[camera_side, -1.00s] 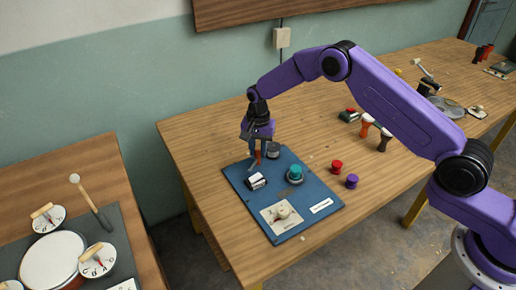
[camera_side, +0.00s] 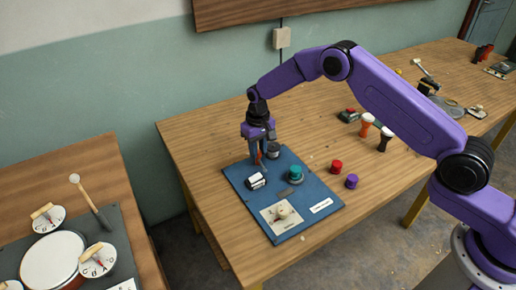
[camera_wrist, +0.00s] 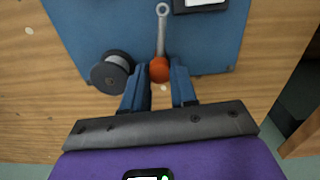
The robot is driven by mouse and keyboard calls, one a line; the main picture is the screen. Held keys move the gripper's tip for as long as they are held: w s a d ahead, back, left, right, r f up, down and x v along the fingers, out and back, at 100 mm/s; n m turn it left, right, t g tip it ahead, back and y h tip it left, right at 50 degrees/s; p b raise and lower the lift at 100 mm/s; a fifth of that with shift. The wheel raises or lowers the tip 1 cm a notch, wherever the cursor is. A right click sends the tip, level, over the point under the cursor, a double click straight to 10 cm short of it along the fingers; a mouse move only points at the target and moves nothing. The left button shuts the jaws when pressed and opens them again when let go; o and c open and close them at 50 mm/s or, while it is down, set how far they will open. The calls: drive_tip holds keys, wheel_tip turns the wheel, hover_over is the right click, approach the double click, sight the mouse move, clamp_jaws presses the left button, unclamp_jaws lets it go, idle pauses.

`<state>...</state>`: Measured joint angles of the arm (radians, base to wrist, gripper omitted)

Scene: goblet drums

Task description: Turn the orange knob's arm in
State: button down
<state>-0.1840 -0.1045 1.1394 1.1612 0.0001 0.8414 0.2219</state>
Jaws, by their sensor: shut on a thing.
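The orange knob (camera_wrist: 160,69) is a round ball on the end of a thin grey arm (camera_wrist: 161,35). In the wrist view the arm runs from the knob up to a ring-shaped end on the blue board (camera_wrist: 105,22). My gripper (camera_wrist: 160,78) has its two blue fingers on either side of the knob, shut on it. In the side view my gripper (camera_side: 261,160) points down over the back edge of the blue board (camera_side: 236,171). There its fingers mostly hide the knob and the arm.
A dark spool-like part (camera_wrist: 113,72) stands close to the left finger in the wrist view.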

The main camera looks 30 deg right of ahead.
drive_tip(key=n, duration=0.6)
idle(0.6)
drive_tip(key=c, duration=0.9)
unclamp_jaws()
wheel_tip(320, 180, up, 18)
drive_tip(key=shift+f, duration=0.25)
